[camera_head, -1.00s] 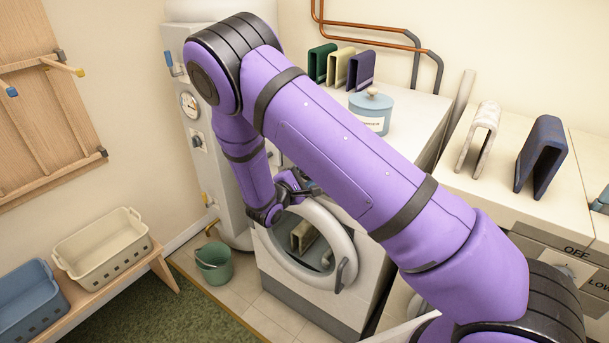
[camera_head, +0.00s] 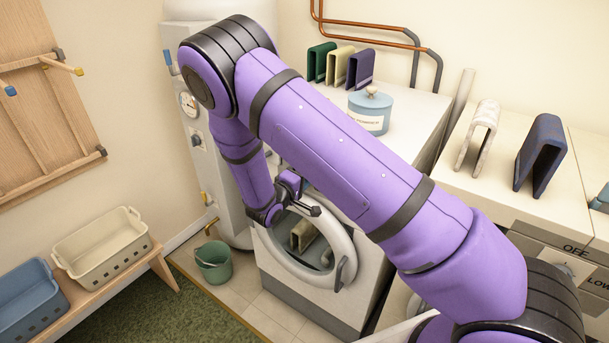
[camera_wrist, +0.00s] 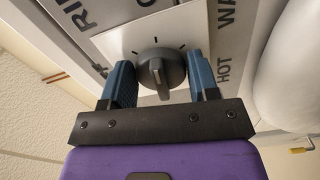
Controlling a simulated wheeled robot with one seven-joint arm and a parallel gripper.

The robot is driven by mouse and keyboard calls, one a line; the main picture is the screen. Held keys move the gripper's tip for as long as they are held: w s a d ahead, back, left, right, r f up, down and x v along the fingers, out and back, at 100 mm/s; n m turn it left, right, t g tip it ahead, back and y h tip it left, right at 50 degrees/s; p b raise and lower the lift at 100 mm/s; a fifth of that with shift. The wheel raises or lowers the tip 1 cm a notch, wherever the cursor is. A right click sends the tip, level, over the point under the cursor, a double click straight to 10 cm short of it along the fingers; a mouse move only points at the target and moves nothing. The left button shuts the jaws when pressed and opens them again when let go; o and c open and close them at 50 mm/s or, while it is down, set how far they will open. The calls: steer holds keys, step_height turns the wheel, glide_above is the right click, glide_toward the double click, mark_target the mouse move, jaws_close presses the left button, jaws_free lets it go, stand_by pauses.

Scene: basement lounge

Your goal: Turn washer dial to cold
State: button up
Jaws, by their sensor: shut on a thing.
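The washer (camera_head: 421,112) is a white front-loader with a round door ring (camera_head: 287,262) on its front. Its dial (camera_wrist: 160,73) is dark grey with a raised grip bar and sits on a white plate with black tick marks in the wrist view. The word HOT is legible to the right of the dial; other lettering is cut off. My gripper (camera_wrist: 162,88) has its blue fingers on both sides of the dial, shut on it. In the head view my gripper (camera_head: 305,202) is above the door, and my arm hides the dial.
A blue canister (camera_head: 371,113) and several folded cloths stand on the washer top. A white tank (camera_head: 205,165) is to the left. A green bucket (camera_head: 213,263) is on the floor. A bench with baskets (camera_head: 104,252) stands at left.

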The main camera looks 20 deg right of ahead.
stand_by(0.3)
steer(key=o, duration=0.9)
steer(key=shift+s+a, duration=0.1)
steer(key=v, duration=1)
steer(key=shift+s+a, duration=0.15)
steer(key=shift+a, duration=0.1)
